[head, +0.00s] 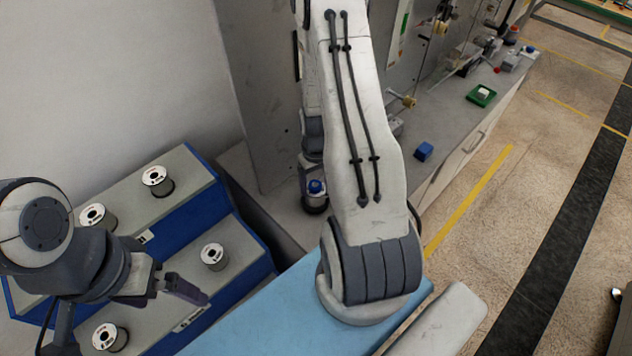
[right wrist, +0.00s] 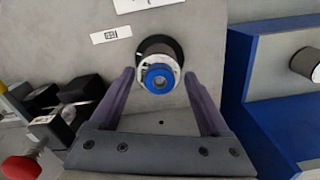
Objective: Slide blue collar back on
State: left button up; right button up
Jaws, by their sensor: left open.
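The blue collar (right wrist: 158,78) is a ring with a grey centre, seen in the right wrist view in front of the pale flange of a dark spool (right wrist: 160,48). I cannot tell how closely it sits against the spool. My right gripper (right wrist: 160,76) is open, its fingers on either side of the collar with gaps visible. In the head view, blue (head: 316,186) shows at the top of a dark spool (head: 314,204), beside my right arm; the right fingers are not clear there. My left gripper (head: 207,299) is open and empty above the tiered rack.
The blue-sided rack (head: 180,206) holds several pale-flanged spools. A light-blue surface (head: 270,318) lies in front. A blue block (head: 423,151) and a green tray (head: 481,95) are on the grey bench. In the right wrist view, dark fittings and a red knob (right wrist: 20,168) are at left.

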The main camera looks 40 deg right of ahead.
aim_at(316, 187)
jog(key=shift+r, duration=0.55)
notch_tip(316, 187, up, 9)
jog(key=b, duration=0.2)
jog(key=shift+r, duration=0.2)
jog(key=a+r+n+b, duration=0.2)
jog(key=a, duration=0.7)
jog(key=a+r+n+b, duration=0.1)
jog(key=a+r+n, duration=0.1)
jog(key=a, duration=0.6)
jog(key=s+a+r+n+b, duration=0.1)
jog(key=s+a+n, duration=0.1)
jog(key=s+a, duration=0.4)
jog(key=s+a+r+n+y+b, duration=0.1)
jog(key=s+a+n+b, duration=0.1)
jog(key=s+a, duration=0.5)
jog(key=s+n, duration=0.1)
jog(key=s, duration=0.1)
jog(key=shift+s+r, duration=0.2)
jog(key=shift+s, duration=0.15)
